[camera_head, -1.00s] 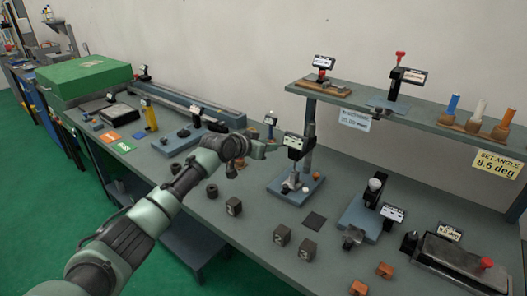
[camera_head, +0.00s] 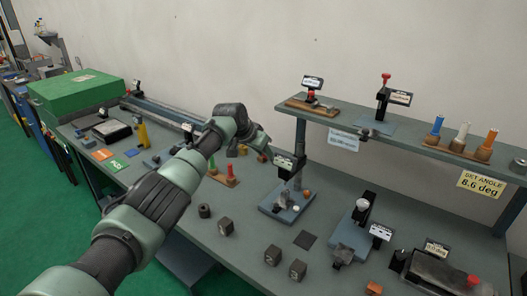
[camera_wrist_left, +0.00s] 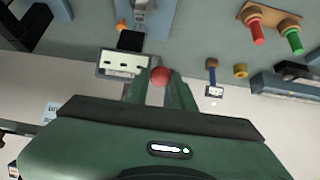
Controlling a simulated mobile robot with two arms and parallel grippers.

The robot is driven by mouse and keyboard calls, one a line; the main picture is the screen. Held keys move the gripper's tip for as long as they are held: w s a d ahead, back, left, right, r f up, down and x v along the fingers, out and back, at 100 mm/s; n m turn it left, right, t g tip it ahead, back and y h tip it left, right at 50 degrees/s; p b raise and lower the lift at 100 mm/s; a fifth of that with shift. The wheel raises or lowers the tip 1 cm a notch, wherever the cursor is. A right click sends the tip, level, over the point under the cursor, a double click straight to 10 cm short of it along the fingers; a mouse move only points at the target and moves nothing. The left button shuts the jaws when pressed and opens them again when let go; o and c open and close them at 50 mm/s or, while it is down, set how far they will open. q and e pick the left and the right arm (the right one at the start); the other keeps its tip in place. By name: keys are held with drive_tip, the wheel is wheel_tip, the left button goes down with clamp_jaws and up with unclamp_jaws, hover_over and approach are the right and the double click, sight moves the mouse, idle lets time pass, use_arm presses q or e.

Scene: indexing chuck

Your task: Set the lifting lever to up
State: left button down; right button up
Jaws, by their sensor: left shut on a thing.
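A small stand with a blue base (camera_head: 275,209), a dark post and a white display (camera_head: 284,163) is mid-table in the head view; its display (camera_wrist_left: 124,64) also shows in the left wrist view. My left gripper (camera_head: 270,156) reaches down to the left of the display. In the left wrist view the gripper (camera_wrist_left: 160,84) is shut on a red ball (camera_wrist_left: 160,75), which looks like the lever's knob. The ball sits close to the display's side. The lever's shaft is hidden, so I cannot tell its angle. My right gripper is out of view.
A raised shelf (camera_head: 350,125) stands behind, holding instruments and coloured-handled pegs. Several dark cubes (camera_head: 226,227) lie on the bench in front. A red and green peg holder (camera_head: 222,178) is beneath my arm. Another blue-based device (camera_head: 349,237) stands to the right.

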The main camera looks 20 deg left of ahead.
use_arm(q)
drive_tip(key=c, duration=1.2)
unclamp_jaws()
drive_tip(key=b+v, duration=0.2)
drive_tip(key=v, duration=0.5)
drive_tip(key=shift+s+r, duration=0.15)
drive_tip(key=shift+r, duration=0.15)
drive_tip(key=shift+f, duration=0.1)
